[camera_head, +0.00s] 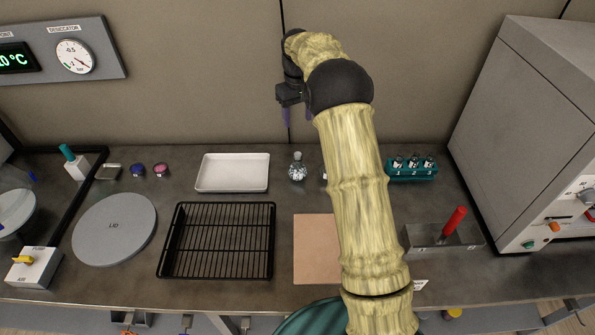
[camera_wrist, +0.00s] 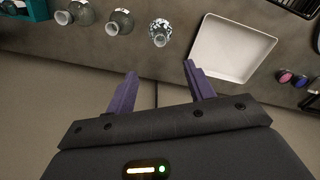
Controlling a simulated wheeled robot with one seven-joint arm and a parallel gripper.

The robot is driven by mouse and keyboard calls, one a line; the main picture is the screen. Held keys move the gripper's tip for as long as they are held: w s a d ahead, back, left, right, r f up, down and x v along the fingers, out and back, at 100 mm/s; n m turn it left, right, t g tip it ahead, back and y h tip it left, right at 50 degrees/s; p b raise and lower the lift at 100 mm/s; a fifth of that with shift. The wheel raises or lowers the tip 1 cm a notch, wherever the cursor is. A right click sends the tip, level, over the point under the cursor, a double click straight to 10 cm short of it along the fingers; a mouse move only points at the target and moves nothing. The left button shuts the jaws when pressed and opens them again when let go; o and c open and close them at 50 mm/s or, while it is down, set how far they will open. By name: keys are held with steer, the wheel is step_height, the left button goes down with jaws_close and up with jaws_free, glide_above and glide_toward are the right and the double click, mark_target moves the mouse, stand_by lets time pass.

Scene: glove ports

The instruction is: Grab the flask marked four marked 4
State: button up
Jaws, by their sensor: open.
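A small glass flask (camera_head: 297,168) with a dark-and-white speckled body stands at the back of the bench, just right of the white tray. It also shows in the wrist view (camera_wrist: 160,32), beyond my fingertips. Two greyish flasks, one (camera_wrist: 120,22) beside it and another (camera_wrist: 83,12) further left, show in the wrist view; my arm mostly hides them in the head view. I cannot read a number 4 on any flask. My gripper (camera_head: 286,113) is raised near the back wall, above the speckled flask. Its purple fingers (camera_wrist: 160,72) are apart and empty, touching nothing.
A white tray (camera_head: 232,186), black wire rack (camera_head: 218,270) and grey lid (camera_head: 113,229) lie to the left. A teal vial rack (camera_head: 412,174), metal box with red handle (camera_head: 445,238) and large grey cabinet (camera_head: 525,110) are right. A tan mat (camera_head: 315,250) lies in front.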

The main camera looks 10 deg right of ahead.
mark_target(298, 159)
step_height(298, 159, down, 12)
steer(key=shift+f+p, duration=0.1)
steer(key=shift+p, duration=0.65)
steer(key=shift+s+f+p, duration=0.15)
steer(key=shift+f+p, duration=0.7)
steer(key=shift+f, duration=1.75)
steer(key=shift+s, duration=0.1)
jaws_close()
